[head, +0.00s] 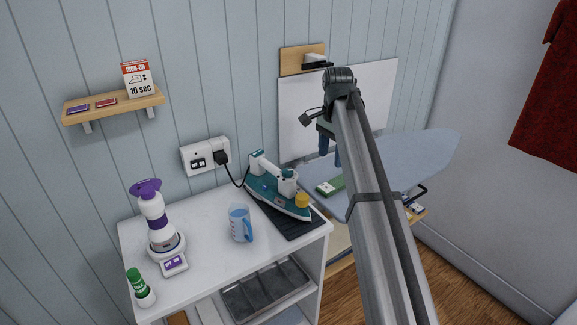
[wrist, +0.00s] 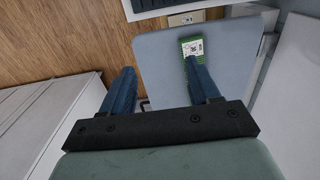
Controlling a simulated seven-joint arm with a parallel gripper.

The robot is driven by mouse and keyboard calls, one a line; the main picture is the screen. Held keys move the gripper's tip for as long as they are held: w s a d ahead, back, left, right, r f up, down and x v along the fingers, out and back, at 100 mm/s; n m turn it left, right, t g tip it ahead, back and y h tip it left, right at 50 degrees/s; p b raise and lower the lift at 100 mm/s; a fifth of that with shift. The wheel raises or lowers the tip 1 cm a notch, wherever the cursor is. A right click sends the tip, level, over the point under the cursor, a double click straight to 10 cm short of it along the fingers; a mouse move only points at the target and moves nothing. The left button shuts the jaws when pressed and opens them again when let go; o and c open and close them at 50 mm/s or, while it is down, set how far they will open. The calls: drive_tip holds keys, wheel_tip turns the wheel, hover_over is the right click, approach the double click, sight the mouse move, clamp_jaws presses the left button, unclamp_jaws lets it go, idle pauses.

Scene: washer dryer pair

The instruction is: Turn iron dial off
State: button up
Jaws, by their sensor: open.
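The teal and white iron (head: 268,184) rests on a dark ribbed mat (head: 297,226) at the right end of the white counter. A yellow round knob (head: 302,199) shows at its right end; I cannot read its setting or tell if it is the dial. My gripper (head: 330,147) is to the right of the iron and above the ironing board (head: 408,158), apart from the iron. In the wrist view, its two blue fingers (wrist: 160,78) are spread apart with nothing between them. The iron is not recognisable in the wrist view.
A green packet (head: 330,186) lies on the ironing board; it also shows by the right finger in the wrist view (wrist: 191,46). A blue jug (head: 240,224), a purple-topped device (head: 160,235) and a green-capped bottle (head: 139,288) stand on the counter. A black plug (head: 220,157) sits in the wall socket.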

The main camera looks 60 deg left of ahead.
wheel_tip(320, 180, up, 9)
hover_over(288, 170)
wheel_tip(288, 170, down, 14)
drive_tip(key=shift+r, duration=0.15)
drive_tip(key=c, duration=1)
